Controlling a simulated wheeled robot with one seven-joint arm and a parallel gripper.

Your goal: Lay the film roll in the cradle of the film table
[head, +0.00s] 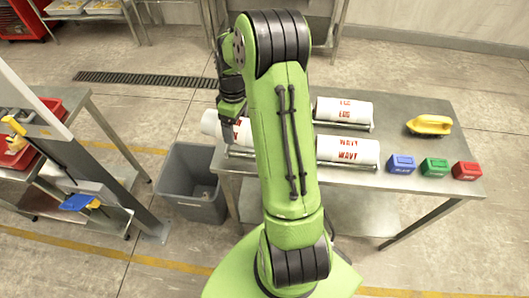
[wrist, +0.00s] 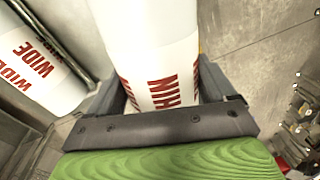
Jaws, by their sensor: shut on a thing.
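A white film roll (wrist: 153,40) with red lettering reading "THIN" sits between my gripper's fingers in the wrist view. In the head view this roll (head: 210,123) is at the left end of the steel film table (head: 408,188), partly behind my arm. My gripper (head: 232,115) points down and is shut on it. A metal rail of a cradle (head: 238,153) shows at the table's front left, just below the roll; my arm hides the rest. I cannot tell whether the roll touches the cradle.
Two other white rolls lie on racks, one at the back (head: 343,112) and one in front (head: 348,151). Blue (head: 401,165), green (head: 434,168) and red (head: 466,171) boxes and a yellow tool (head: 429,125) stand at right. A grey bin (head: 192,185) is left of the table.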

